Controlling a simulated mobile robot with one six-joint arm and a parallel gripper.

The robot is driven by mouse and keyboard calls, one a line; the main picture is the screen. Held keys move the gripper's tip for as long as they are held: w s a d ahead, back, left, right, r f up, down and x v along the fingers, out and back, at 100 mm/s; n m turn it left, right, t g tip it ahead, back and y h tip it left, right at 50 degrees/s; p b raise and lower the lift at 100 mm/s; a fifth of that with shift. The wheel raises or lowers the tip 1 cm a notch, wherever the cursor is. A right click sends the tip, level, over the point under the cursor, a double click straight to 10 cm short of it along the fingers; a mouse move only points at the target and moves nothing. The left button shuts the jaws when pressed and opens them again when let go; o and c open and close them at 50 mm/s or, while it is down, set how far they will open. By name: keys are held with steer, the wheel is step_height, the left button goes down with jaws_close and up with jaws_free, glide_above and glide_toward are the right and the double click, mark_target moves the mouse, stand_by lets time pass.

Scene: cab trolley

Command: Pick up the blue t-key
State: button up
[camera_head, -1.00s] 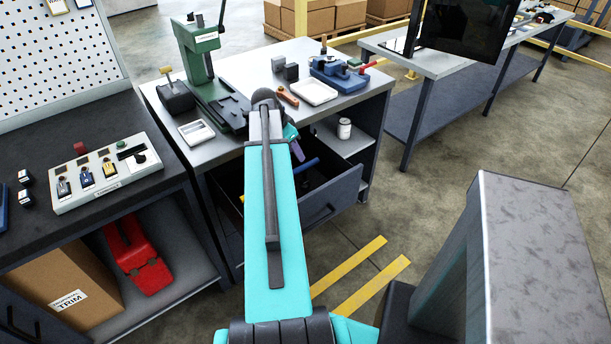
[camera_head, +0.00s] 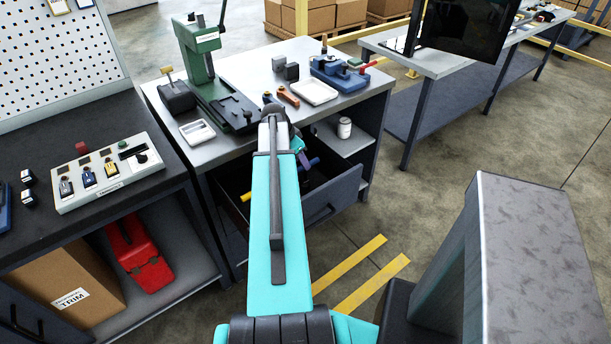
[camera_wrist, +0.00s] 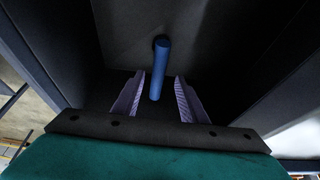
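The blue t-key (camera_wrist: 160,65) shows in the wrist view as a blue bar inside the dark open drawer (camera_head: 335,200). Part of it also shows in the head view (camera_head: 314,162), just right of my gripper (camera_head: 302,161). In the wrist view my gripper (camera_wrist: 159,84) is open, with its two purple ridged fingers apart. The near end of the blue bar appears between the fingers, with a gap on each side. The head view hides most of the key and the fingertips behind my arm.
The drawer's walls stand close around my gripper. A yellow item (camera_head: 246,196) lies in the drawer's left part. Above is the bench top (camera_head: 245,68) with a green press (camera_head: 203,55), a white tray (camera_head: 315,91) and a blue vise (camera_head: 338,73). A white canister (camera_head: 344,128) stands on the side shelf.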

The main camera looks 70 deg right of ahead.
mark_target(305, 176)
steer(key=shift+f, duration=0.15)
steer(key=shift+p+x, duration=0.75)
steer(key=shift+x, duration=0.5)
steer(key=shift+p+x, duration=0.3)
steer(key=shift+x, duration=0.95)
steer(key=shift+s, duration=0.15)
jaws_close()
